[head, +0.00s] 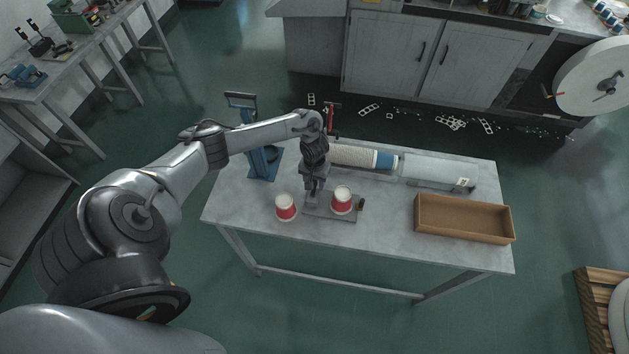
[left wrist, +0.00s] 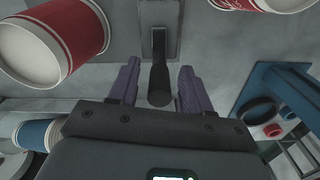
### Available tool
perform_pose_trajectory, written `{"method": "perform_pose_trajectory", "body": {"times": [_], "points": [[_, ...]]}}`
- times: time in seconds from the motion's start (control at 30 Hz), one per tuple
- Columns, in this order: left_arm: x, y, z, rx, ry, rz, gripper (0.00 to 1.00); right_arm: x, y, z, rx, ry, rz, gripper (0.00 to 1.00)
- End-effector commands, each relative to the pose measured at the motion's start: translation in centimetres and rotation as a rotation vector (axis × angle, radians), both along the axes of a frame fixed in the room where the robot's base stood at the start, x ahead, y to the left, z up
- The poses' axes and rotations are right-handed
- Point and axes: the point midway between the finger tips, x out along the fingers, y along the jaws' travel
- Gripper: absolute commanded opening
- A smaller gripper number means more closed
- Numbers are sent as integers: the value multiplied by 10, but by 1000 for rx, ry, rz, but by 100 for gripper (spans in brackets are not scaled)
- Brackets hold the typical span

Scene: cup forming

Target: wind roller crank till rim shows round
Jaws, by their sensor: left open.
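A red-and-white cup (head: 341,200) stands on the grey roller plate (head: 318,209) at the table's middle; it fills the upper left of the left wrist view (left wrist: 58,38). Its pale end faces up, and I cannot tell how round its rim is. The dark crank handle (left wrist: 160,72) juts between the fingers of my left gripper (left wrist: 160,88). The fingers are open, with a gap on either side of the handle. In the head view my left gripper (head: 313,192) is low over the plate's left end, and hides the crank. My right gripper is not in view.
A second red-and-white cup (head: 285,207) stands left of the plate. A blue press (head: 262,163) is at the back left. A cup stack (head: 360,157) and a clear tube (head: 430,171) lie behind. An empty brown tray (head: 465,218) is at the right.

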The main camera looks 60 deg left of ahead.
Motion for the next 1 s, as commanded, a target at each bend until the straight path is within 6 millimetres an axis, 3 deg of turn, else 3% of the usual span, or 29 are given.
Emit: {"method": "perform_pose_trajectory", "body": {"times": [0.07, 0.37, 0.73, 1.0], "points": [[0, 0, 0, 0, 0, 0, 45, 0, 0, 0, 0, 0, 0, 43], [0, 0, 0, 0, 0, 0, 0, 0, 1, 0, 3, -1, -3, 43], [1, -1, 1, 0, 0, -43, 0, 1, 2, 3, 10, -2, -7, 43], [6, -7, 2, -2, 1, -204, 0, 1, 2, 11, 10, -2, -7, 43]]}}
